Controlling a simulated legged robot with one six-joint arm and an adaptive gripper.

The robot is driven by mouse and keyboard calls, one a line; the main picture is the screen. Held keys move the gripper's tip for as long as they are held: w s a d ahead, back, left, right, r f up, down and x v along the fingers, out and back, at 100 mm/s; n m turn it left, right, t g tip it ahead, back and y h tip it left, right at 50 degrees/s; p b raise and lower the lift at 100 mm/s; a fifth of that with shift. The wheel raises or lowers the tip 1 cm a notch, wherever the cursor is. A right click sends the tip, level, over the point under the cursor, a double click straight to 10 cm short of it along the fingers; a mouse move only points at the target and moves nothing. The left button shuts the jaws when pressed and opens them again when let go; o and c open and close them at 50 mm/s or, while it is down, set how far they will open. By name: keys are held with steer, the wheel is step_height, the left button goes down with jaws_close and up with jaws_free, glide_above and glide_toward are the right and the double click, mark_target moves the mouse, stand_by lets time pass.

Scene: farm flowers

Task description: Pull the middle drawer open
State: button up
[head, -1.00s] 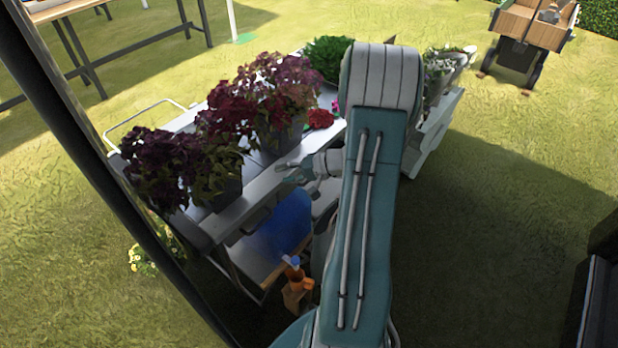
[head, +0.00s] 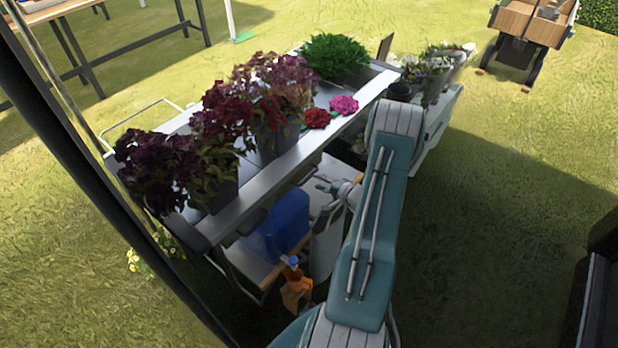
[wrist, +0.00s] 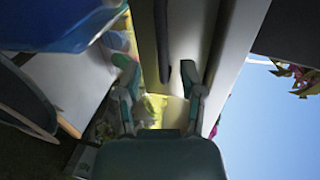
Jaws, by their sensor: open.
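The grey flower table (head: 285,165) has a long front edge facing me; I cannot make out separate drawer fronts in the head view. I cannot tell whether this is the middle drawer. My gripper (head: 323,185) is in front of the table, just below its front edge. In the wrist view my gripper (wrist: 162,85) is open and empty, with its right finger close to the panel and dark handle. Contact cannot be told.
Dark red potted plants (head: 205,155) and loose flowers (head: 343,104) stand or lie on the tabletop. A blue container (head: 285,225) and an orange spray bottle (head: 295,285) are on the lower shelf. A wooden cart (head: 530,30) is far off.

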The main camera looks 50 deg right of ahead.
mark_target(309, 176)
steer(key=shift+x, duration=2.3)
steer(key=shift+a, duration=0.15)
jaws_close()
steer(key=shift+s, duration=0.1)
